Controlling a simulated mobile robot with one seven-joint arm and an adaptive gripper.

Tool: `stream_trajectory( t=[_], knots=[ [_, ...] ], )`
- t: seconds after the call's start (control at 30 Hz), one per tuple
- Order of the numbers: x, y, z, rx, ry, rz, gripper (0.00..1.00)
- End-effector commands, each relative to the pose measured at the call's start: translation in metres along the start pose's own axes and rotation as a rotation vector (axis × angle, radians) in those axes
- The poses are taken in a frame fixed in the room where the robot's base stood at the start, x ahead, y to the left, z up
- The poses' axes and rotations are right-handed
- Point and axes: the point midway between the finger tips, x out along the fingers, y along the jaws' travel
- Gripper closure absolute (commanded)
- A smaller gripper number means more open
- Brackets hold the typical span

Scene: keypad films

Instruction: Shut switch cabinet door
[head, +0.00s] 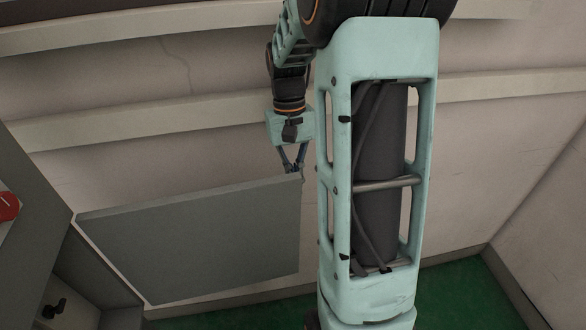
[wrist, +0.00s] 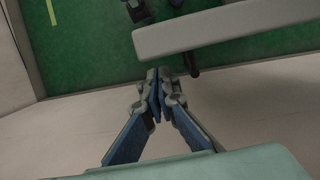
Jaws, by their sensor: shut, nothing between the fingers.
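The grey switch cabinet door (head: 200,240) stands wide open in the head view, hinged on its left side to the cabinet (head: 32,240). My gripper (head: 293,175) is shut and empty, at the upper right corner of the door, its free end. In the wrist view my closed fingertips (wrist: 163,76) lie just beside the end of the door (wrist: 230,24), seen edge-on. A short dark piece (wrist: 191,66) sticks out from the door close to the fingertips. I cannot tell whether the fingers touch the door.
A red switch (head: 8,207) sits on the cabinet face at the left edge. A small dark part (head: 55,308) shows inside the cabinet opening. A pale wall (head: 180,160) with ledges stands behind the door. Green floor (head: 462,292) is clear at the lower right.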

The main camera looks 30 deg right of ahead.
Motion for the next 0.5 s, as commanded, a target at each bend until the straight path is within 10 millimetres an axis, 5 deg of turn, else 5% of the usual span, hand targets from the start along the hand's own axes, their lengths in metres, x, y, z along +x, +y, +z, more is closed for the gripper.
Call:
stream_trajectory(
  t=[0.2,0.5],
  knots=[
    [0.033,0.001,0.000,0.000,-0.002,0.001,1.00],
    [0.044,0.000,-0.001,-0.001,0.003,0.001,1.00]
  ],
)
